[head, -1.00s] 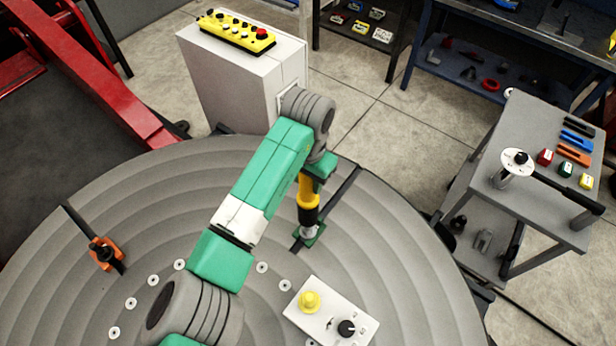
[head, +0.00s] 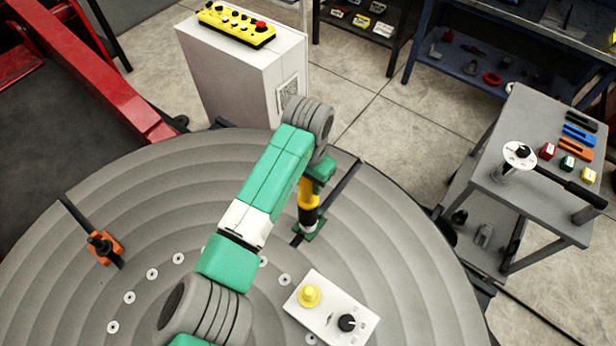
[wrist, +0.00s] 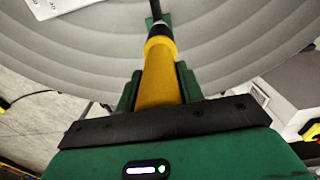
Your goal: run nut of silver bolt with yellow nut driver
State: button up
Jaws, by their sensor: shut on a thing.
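My gripper (head: 314,180) is shut on the yellow nut driver (head: 308,194). It holds the driver roughly upright, tip down, over the far right part of the round table. In the wrist view the driver's yellow handle (wrist: 158,78) sits between my green fingers, with its dark shaft pointing away. The driver's lower end stands at a green clamp (head: 307,232) by a dark slot. The silver bolt and its nut are not distinguishable; the driver hides that spot. I cannot tell whether the socket is seated on the nut.
An orange clamp (head: 103,247) with a dark bolt stands at the table's left. A white box (head: 320,318) with a yellow knob lies near the front. A pale cabinet (head: 240,75) with a yellow control panel (head: 236,27) stands behind. A grey trolley (head: 530,195) is at the right.

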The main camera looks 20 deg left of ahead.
jog(key=shift+f+b, duration=0.3)
jog(key=shift+f, duration=0.75)
jog(key=shift+f+b, duration=0.75)
jog(key=shift+f, duration=0.95)
dwell(1.0)
notch_tip(320, 180, up, 12)
jog(key=p, duration=1.1)
jog(key=shift+f, duration=0.1)
